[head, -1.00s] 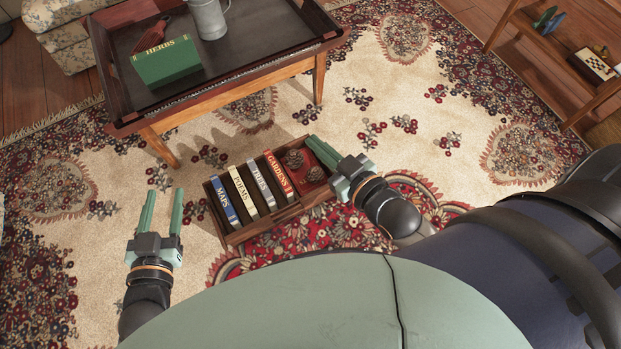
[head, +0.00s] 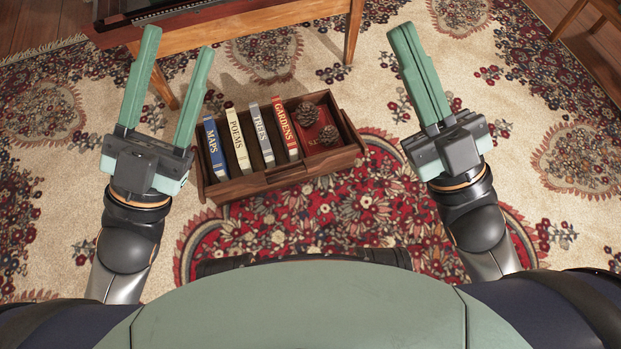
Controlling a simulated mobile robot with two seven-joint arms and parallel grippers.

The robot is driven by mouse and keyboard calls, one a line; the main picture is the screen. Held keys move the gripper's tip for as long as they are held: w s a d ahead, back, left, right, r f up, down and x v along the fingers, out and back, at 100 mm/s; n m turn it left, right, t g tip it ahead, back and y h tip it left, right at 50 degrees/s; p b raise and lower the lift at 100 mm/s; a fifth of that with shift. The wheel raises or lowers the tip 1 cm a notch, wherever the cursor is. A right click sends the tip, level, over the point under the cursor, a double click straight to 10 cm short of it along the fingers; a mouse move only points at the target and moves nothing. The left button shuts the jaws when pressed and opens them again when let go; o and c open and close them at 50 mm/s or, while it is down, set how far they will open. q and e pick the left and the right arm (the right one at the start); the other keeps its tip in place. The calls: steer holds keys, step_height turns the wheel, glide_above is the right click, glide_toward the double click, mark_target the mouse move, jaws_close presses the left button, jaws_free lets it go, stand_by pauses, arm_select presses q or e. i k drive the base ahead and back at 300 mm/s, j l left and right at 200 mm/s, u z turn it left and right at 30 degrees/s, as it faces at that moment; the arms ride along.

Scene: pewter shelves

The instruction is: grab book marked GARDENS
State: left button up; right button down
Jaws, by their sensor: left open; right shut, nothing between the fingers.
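The book marked GARDENS (head: 285,130) has a red and white spine and stands in a wooden crate (head: 262,182) on the rug. It is between a grey-white book (head: 259,134) on its left and a red book (head: 318,131) lying on its right with pinecones (head: 306,113) on it. My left gripper (head: 172,90) is open and empty, left of the crate and raised above the rug. My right gripper (head: 412,72) is shut and empty, right of the crate. Neither gripper touches the GARDENS book.
The blue MAPS book (head: 215,148) and cream POEMS book (head: 238,140) stand at the crate's left. A wooden table (head: 250,17) is behind the crate. The patterned rug (head: 385,130) is clear between the crate and my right gripper.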

mark_target(286, 134)
steer(key=i+j+z, duration=0.1)
steer(key=j+z, duration=0.15)
steer(key=j, duration=0.3)
steer(key=j+z, duration=0.25)
steer(key=j, duration=0.25)
steer(key=u, duration=1.4)
steer(key=k+l+u, duration=0.1)
steer(key=l+u, duration=0.2)
steer(key=k+l+u, duration=0.25)
steer(key=i+l, duration=0.1)
steer(key=l, duration=0.2)
steer(key=i+l, duration=0.15)
steer(key=l, duration=0.15)
